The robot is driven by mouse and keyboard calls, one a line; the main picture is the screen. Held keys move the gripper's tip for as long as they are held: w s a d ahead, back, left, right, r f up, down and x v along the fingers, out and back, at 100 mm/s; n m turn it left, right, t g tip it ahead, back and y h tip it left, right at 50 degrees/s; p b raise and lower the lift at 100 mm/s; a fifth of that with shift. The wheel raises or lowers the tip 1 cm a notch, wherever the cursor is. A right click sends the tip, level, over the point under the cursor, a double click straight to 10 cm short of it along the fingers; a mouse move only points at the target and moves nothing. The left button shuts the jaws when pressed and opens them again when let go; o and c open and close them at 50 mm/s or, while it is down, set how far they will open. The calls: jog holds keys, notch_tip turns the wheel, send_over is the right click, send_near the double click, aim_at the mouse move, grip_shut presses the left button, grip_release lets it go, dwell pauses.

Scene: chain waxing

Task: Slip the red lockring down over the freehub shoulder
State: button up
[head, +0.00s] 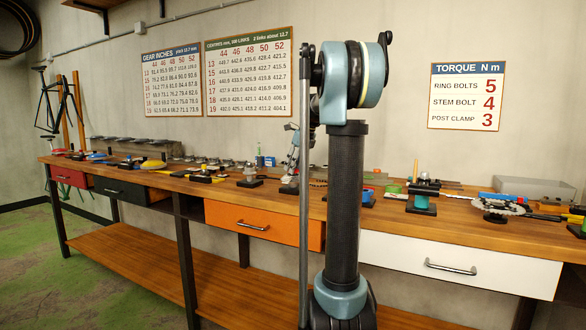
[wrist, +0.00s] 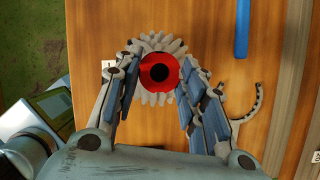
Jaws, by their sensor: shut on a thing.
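The red lockring (wrist: 146,84) shows in the wrist view as a bright red ring with a dark round centre. My gripper (wrist: 160,55) is shut on it, with one blue-padded finger on each side. A grey toothed cog (wrist: 153,41) lies behind the ring, its teeth showing above and below. The ring looks roughly centred over the cog; the height between them cannot be judged. The freehub shoulder cannot be made out apart from the dark centre. In the head view my arm column covers much of the middle of the bench, and the lockring cannot be made out.
In the wrist view, a blue bar (wrist: 242,28) lies at upper right and a grey curved toothed piece (wrist: 252,108) lies right of my fingers. The long wooden bench (head: 461,211) carries many parts and tools. A chainring on a stand (head: 497,206) is at right.

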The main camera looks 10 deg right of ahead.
jog(key=o, duration=0.8)
jog(key=shift+r, duration=0.1)
jog(key=v, duration=1.1)
jog(key=shift+s+d+r, duration=0.1)
jog(key=shift+s+r, duration=0.05)
jog(key=shift+r, duration=0.2)
jog(key=s+a+f+n+h, duration=0.1)
jog(key=s+a+f+n, duration=0.1)
jog(key=s+f+n, duration=0.75)
jog(key=s+a+f+n+h, duration=0.15)
jog(key=s+f+n, duration=0.45)
jog(key=s, duration=0.7)
jog(key=s+f+n, duration=0.4)
jog(key=s+f, duration=0.2)
jog(key=f, duration=0.1)
jog(key=s+f+n, duration=0.4)
jog(key=s+f, duration=0.2)
jog(key=f, duration=0.2)
jog(key=s+f+n+g, duration=0.1)
jog(key=s+f+n, duration=0.3)
jog(key=s+f, duration=0.2)
jog(key=shift+a+f+h, duration=0.2)
jog(key=shift+f+h, duration=0.05)
jog(key=shift+f, duration=0.8)
